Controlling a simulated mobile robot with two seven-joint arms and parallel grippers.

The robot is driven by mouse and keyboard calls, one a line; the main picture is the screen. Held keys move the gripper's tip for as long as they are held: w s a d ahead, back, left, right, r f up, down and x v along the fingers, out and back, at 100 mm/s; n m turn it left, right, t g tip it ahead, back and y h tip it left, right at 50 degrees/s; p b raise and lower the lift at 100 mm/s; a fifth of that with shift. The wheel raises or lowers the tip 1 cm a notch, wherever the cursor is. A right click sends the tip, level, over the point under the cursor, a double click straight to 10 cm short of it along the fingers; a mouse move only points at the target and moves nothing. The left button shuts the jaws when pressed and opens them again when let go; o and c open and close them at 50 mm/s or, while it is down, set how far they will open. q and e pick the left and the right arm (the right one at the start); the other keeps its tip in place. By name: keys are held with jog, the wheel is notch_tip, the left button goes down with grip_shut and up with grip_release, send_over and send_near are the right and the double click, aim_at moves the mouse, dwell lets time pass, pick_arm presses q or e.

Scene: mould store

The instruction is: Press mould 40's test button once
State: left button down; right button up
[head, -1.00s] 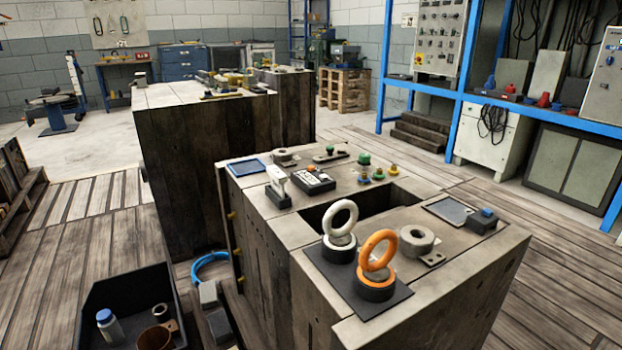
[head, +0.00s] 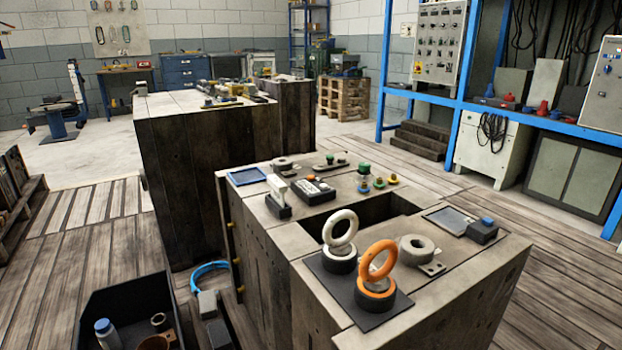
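A large weathered mould block (head: 262,262) stands in front of me, with a dark rectangular opening in its top. No number 40 is legible on it. A small black box (head: 481,233) with a blue button (head: 487,221) sits at its right end. Several small green, blue and yellow knobs or buttons (head: 363,188) stand behind the opening. A black box with pale markings (head: 314,189) lies left of them. I cannot tell which of these is mould 40's test button. Neither of my grippers shows.
A white ring (head: 343,226) and an orange ring (head: 380,260) stand upright at the block's near edge. A second block (head: 200,135) stands behind. A dark bin (head: 100,300) is at lower left. Plank floor (head: 570,270) is clear to the right.

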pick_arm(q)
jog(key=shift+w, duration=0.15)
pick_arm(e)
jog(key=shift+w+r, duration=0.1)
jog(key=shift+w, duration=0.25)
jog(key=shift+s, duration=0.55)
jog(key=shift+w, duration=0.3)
